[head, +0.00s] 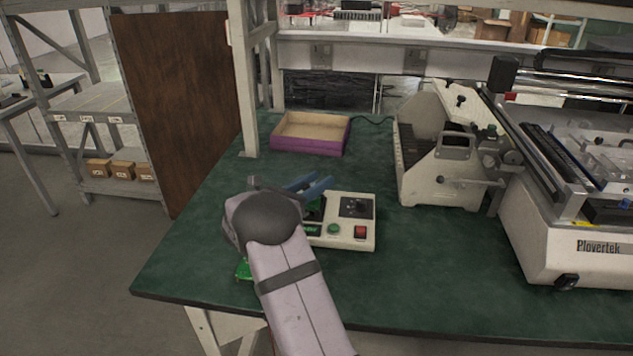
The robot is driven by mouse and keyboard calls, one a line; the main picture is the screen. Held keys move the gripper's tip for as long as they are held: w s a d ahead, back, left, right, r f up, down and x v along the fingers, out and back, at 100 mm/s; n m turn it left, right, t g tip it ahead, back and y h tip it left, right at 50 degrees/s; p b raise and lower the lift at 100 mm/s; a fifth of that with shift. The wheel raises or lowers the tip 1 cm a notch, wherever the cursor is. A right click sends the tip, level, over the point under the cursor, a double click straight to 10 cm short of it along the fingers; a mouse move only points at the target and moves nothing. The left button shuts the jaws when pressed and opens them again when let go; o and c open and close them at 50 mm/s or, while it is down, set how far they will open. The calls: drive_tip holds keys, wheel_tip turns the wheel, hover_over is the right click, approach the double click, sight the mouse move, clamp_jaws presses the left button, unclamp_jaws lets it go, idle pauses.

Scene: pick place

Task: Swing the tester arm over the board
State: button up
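The tester (345,236) is a cream box on the green bench, with a dark dial, a green button and a red switch on its top. Two blue bar-like parts (308,186) stick up at its back left; I cannot tell whether they belong to the tester arm.
A purple-sided shallow tray (310,134) stands at the back left of the bench. A cream machine (440,160) and a larger white Plovertek machine (570,240) fill the right. The bench (430,270) is clear in the front middle. A metal post (243,90) rises behind.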

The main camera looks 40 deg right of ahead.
sight(303, 190)
idle(0.3)
drive_tip(key=shift+s+a, duration=0.25)
drive_tip(key=shift+a, duration=0.95)
drive_tip(key=shift+s+a, duration=0.2)
drive_tip(key=shift+a, duration=1)
drive_tip(key=shift+s+a, duration=0.25)
drive_tip(key=shift+a, duration=0.95)
